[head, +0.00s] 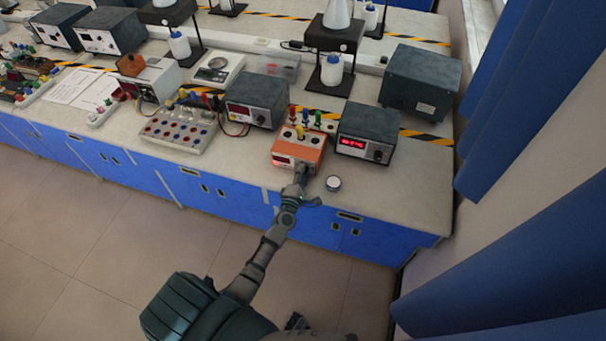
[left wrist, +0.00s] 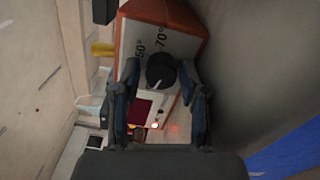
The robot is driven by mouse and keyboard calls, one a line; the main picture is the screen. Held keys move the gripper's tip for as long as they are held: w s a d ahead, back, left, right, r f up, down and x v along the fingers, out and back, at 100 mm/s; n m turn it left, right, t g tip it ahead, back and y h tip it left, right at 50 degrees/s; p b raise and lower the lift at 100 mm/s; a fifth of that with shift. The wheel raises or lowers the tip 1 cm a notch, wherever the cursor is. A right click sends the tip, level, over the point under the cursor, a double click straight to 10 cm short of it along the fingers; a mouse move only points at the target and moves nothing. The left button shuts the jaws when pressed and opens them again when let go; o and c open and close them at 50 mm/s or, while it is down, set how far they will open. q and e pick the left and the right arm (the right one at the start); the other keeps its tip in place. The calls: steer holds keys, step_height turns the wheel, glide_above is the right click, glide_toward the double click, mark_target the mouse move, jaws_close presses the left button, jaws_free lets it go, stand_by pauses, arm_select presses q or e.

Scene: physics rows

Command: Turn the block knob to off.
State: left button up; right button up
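The orange block (head: 310,152) with a pale front stands near the bench's front edge. Its round black knob (left wrist: 161,70) shows in the left wrist view, on a white panel marked 50° and 70°. The knob's white pointer line slants to the lower left there, away from both marks. My left gripper (head: 301,172) is at the block's front; its arm and fingers hide the knob in the head view. In the wrist view the left gripper (left wrist: 160,68) is open, one finger on each side of the knob, with small gaps visible.
A dark power supply with a red display (head: 365,135) stands right of the block, another (head: 257,100) at its left. A small round white-topped item (head: 333,183) lies close to my gripper's right. Coloured plugs (head: 304,118) rise behind the block. Blue curtains (head: 530,240) hang at right.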

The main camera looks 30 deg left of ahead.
arm_select(q)
steer(key=shift+s+f, duration=0.15)
steer(key=shift+f, duration=0.25)
steer(key=m, duration=0.1)
steer(key=m+p, duration=0.1)
steer(key=m, duration=0.2)
steer(key=shift+d+r, duration=0.1)
steer(key=shift+r, duration=0.15)
steer(key=m+p, duration=0.2)
steer(key=m, duration=0.3)
steer(key=shift+m, duration=0.3)
steer(key=m, duration=0.3)
steer(key=shift+a, duration=0.25)
steer(key=m, duration=0.3)
steer(key=shift+a+f+p, duration=0.1)
steer(key=shift+p, duration=0.2)
steer(key=m, duration=0.4)
steer(key=shift+w+d, duration=0.2)
steer(key=p+v, duration=0.2)
steer(key=v, duration=1.6)
steer(key=s+d+f+m+g+h, duration=0.2)
steer(key=s+f, duration=0.1)
steer(key=f, duration=0.6)
steer(key=s+d+f+m+g+h, duration=0.2)
steer(key=s+f+g, duration=0.1)
steer(key=f, duration=0.7)
steer(key=shift+s+d+f+p, duration=0.35)
steer(key=shift+s+p, duration=0.05)
steer(key=shift+s, duration=0.15)
